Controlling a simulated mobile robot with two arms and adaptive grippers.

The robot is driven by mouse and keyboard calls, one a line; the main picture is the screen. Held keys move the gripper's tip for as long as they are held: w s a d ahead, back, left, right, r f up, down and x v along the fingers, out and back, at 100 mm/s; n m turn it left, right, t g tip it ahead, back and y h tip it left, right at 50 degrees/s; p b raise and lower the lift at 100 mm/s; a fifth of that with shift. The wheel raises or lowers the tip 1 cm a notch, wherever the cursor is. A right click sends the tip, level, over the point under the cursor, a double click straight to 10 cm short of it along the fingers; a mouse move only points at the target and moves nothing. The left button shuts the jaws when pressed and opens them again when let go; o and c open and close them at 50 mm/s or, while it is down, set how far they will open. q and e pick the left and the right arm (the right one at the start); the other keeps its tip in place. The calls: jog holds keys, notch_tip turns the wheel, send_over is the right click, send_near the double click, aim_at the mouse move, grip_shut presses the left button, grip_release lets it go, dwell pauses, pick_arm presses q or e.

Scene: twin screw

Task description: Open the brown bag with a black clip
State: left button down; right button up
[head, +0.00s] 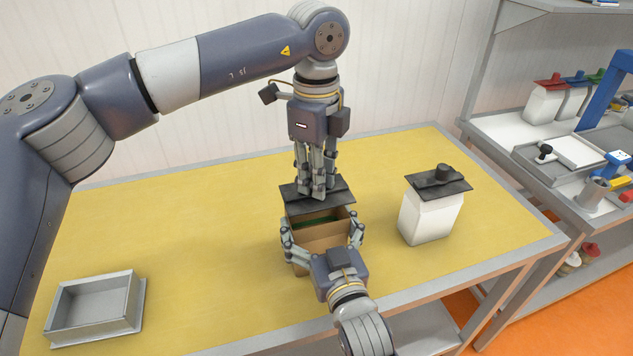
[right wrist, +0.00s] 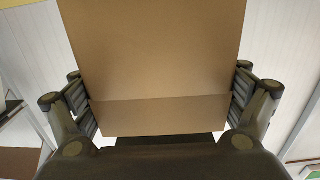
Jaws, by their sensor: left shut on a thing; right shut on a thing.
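The brown bag (head: 319,242) stands on the yellow table, with its top open and something green showing inside. It fills the middle of the right wrist view (right wrist: 155,60). My right gripper (head: 321,231) is shut on the bag from the front, one finger on each side. The black clip (head: 341,197) is a flat dark plate above the bag's back edge. My left gripper (head: 318,194) points down and is shut on the clip. The fingers hide the clip's middle, and I cannot tell whether the clip touches the bag.
A white bag with a black clip (head: 431,215) stands to the right. An empty grey metal tray (head: 97,306) is at the table's front left. A shelf (head: 545,150) with white bags, trays and a blue frame is beyond the right edge.

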pick_arm(q)
notch_tip(320, 180, up, 2)
jog(key=shift+r, duration=0.1)
pick_arm(e)
jog(key=o, duration=1.2)
jog(key=shift+o, duration=0.2)
